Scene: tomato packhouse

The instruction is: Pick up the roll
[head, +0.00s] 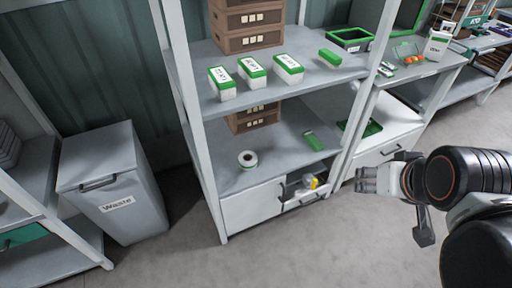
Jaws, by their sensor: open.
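A white roll with a dark core (248,159) lies on the lower shelf (225,180) of the middle rack, near the front left. My gripper (362,180) is in front of the rack's right side, to the right of the roll and well apart from it. It is open and holds nothing that I can see. My arm comes in from the right edge of the picture.
A grey waste bin (110,185) stands left of the rack. A green item (313,140) lies on the lower shelf. Below, a drawer (300,195) is partly open with a yellow item inside. White-and-green boxes (252,73) stand above. The front floor is clear.

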